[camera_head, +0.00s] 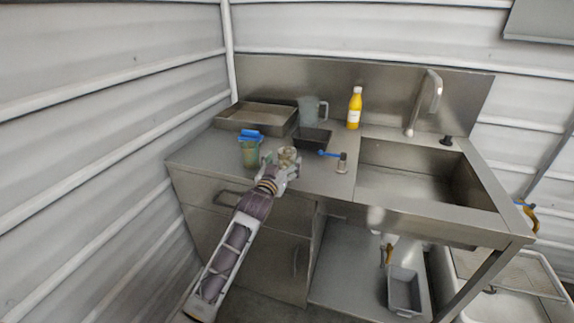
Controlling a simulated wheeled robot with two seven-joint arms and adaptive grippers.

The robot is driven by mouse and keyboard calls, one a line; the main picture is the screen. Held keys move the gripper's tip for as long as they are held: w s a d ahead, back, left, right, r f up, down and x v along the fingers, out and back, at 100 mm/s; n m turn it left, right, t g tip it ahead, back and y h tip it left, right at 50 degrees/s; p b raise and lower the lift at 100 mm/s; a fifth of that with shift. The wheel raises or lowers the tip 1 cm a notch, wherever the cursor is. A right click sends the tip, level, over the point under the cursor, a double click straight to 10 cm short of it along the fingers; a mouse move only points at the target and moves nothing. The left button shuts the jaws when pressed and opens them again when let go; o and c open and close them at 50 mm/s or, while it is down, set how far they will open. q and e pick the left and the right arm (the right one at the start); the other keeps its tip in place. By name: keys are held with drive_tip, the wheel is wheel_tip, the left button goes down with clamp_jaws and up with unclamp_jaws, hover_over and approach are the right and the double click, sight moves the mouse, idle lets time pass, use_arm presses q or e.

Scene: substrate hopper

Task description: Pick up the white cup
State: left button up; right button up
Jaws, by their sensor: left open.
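The nearest match to a white cup is a pale grey, see-through jug with a handle (308,109), upright at the back of the steel counter (212,148). My left gripper (287,158) is open over the counter's front part, nearer the camera than the jug and apart from it. A small beige roundish shape shows at the gripper; I cannot tell whether it is a separate object. A greenish container with a blue top (250,152) stands just left of the gripper. My right gripper is not in view.
A shallow metal tray (252,121) and a dark tray (313,138) lie behind the gripper. A yellow bottle (354,108) stands by the backsplash. A blue-handled item (329,154) lies near a small metal cylinder (342,163). A sink (410,187) with a faucet is at right.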

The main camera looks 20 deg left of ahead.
sight(290, 153)
use_arm(q)
drive_tip(key=shift+w+d, duration=0.15)
drive_tip(key=shift+w, duration=1.45)
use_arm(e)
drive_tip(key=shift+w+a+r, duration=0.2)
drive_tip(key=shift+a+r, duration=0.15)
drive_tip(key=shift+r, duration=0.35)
use_arm(q)
drive_tip(key=shift+c, duration=0.3)
drive_tip(key=c, duration=1.1)
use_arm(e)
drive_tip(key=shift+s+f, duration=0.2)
